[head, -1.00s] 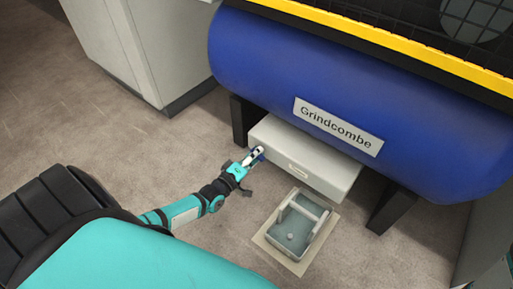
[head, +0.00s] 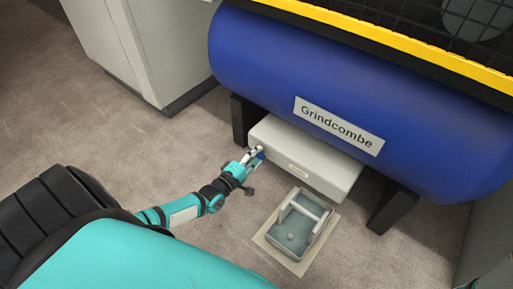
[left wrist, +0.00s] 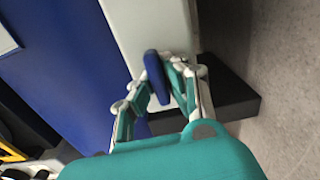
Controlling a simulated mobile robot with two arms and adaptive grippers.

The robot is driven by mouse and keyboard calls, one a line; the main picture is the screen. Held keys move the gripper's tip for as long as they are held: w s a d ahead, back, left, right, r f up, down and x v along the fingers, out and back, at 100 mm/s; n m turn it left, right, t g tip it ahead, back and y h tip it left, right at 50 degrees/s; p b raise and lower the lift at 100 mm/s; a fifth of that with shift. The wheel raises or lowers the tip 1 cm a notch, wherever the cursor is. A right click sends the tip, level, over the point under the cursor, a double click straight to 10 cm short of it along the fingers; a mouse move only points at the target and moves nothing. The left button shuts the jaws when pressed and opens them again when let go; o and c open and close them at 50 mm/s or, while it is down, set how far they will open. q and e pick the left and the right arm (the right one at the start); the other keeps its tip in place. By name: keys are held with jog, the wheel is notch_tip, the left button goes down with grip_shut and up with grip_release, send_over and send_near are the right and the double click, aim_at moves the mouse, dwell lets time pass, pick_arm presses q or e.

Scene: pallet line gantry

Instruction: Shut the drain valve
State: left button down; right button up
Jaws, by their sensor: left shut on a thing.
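The blue drain valve handle (head: 261,153) is at the left end of the pale box under the blue tank; it also shows in the left wrist view (left wrist: 154,76) as a blue lever between the fingers. My left gripper (head: 255,155) is shut on this handle, and its fingers (left wrist: 160,85) close around it in the left wrist view. The fingers and palm hide part of the handle and the valve body. My right gripper is in neither view.
The blue tank (head: 250,60) with its "Grindcombe" label stands on black legs (head: 393,208). The pale box (head: 320,168) hangs below it. A grey tray (head: 290,240) with a handle bar stands on a beige mat (head: 272,258). A pale cabinet (head: 135,40) is at the back left.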

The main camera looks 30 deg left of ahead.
pick_arm(q)
jog(key=shift+f, duration=0.1)
jog(key=c, duration=1.3)
grip_release()
jog(key=shift+c, duration=0.2)
jog(key=shift+s, duration=0.15)
jog(key=s+a, duration=0.1)
jog(key=s, duration=1)
jog(key=shift+s, duration=0.4)
